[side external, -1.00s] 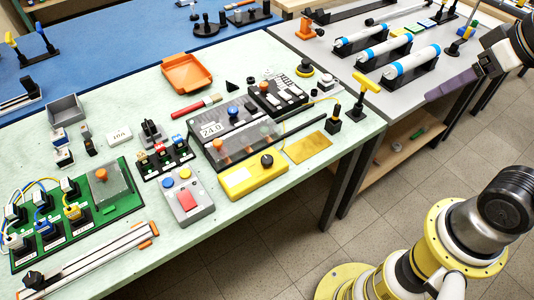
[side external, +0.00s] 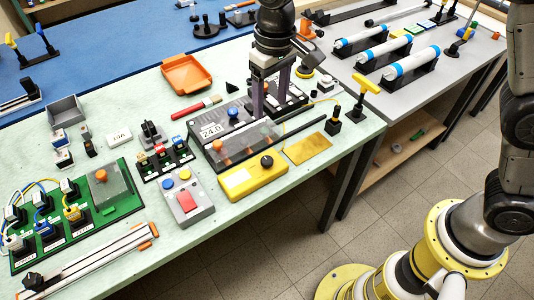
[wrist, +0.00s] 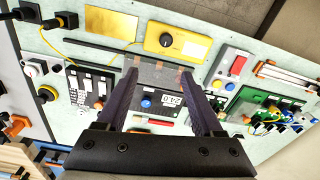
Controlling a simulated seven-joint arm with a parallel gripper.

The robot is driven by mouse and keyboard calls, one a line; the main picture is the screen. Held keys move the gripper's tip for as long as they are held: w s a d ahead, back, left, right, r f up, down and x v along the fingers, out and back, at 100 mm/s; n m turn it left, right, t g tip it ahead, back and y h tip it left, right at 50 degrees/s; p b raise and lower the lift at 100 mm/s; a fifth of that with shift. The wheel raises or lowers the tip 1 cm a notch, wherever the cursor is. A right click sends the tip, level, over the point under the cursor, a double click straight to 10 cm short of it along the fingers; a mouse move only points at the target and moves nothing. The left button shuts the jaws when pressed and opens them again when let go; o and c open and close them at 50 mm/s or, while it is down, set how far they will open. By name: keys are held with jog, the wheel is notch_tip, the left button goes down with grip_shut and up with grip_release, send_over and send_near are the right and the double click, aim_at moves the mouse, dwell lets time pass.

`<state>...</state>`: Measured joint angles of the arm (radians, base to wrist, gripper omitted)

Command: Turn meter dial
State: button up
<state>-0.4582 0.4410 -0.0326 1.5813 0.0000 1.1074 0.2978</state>
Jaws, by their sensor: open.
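A yellow meter box (side external: 254,177) with a round black dial (side external: 267,161) lies near the front edge of the green table. In the wrist view the yellow box (wrist: 184,46) and its dial (wrist: 166,40) show at the top, beyond my fingertips. Behind the box is a black unit with a 24.0 display (side external: 212,130), a blue knob (side external: 233,113) and an orange knob (side external: 219,146). The display also shows in the wrist view (wrist: 170,101), between my fingers. My gripper (side external: 271,112) is open and empty, pointing down over the black unit's right part. It is apart from the dial.
A brass plate (side external: 307,148) lies right of the yellow box. A yellow T-handle (side external: 362,90) stands at the table's right edge. A grey box with a red switch (side external: 187,202) stands to the left. A black keypad unit (wrist: 91,88) is beside my fingers in the wrist view.

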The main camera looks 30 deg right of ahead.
aim_at(267, 160)
jog(key=shift+g, duration=0.3)
jog(key=f, duration=0.5)
jog(key=a+f, duration=0.1)
jog(key=f, duration=1)
jog(key=shift+s+a, duration=0.2)
jog(key=shift+s, duration=0.2)
grip_shut()
